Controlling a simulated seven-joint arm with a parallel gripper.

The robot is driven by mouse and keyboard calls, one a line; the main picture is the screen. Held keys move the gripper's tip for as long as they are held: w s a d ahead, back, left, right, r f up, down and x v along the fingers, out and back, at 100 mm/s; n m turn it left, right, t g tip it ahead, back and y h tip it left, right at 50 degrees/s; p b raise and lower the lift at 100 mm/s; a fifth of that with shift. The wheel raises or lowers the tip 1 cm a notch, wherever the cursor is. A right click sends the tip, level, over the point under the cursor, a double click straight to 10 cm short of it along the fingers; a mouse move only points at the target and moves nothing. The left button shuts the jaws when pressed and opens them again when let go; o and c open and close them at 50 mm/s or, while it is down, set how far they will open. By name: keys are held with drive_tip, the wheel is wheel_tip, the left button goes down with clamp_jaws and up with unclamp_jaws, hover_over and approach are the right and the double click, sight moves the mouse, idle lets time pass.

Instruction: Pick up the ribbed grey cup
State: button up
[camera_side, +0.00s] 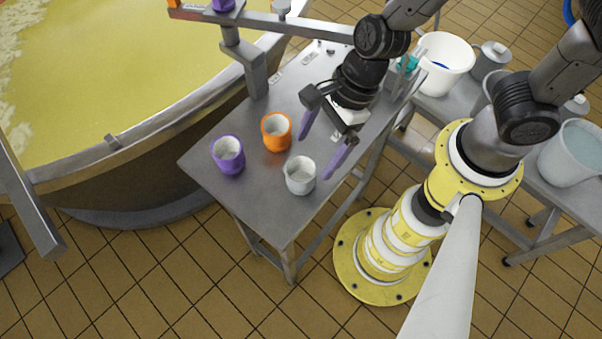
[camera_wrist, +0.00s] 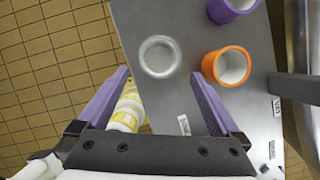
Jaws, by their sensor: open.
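The ribbed grey cup (camera_side: 300,174) stands upright on the metal table, nearest the table's front right edge of the three cups there. In the wrist view the grey cup (camera_wrist: 159,56) lies ahead of the fingertips, roughly between their lines, its open top facing the camera. My gripper (camera_side: 322,155) has two purple fingers spread wide, with nothing between them. It hangs above the table, close to the grey cup and apart from it. In the wrist view my gripper (camera_wrist: 160,75) is also open and empty.
An orange cup (camera_side: 276,132) stands just behind the grey cup, and a purple cup (camera_side: 228,155) stands to its left. The steel table (camera_side: 262,203) has bare room in front. A large vat of yellow liquid (camera_side: 110,80) borders it. A white bucket (camera_side: 444,65) stands at the back right.

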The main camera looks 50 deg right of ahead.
sight(301, 174)
drive_tip(key=shift+a+x, duration=0.1)
drive_tip(key=shift+x, duration=1.9)
drive_tip(key=shift+a+x, duration=0.15)
drive_tip(key=shift+x, duration=1.85)
drive_tip(key=shift+r, duration=0.1)
drive_tip(key=shift+d, duration=0.1)
drive_tip(key=c, duration=1.4)
drive_tip(key=shift+r, duration=0.2)
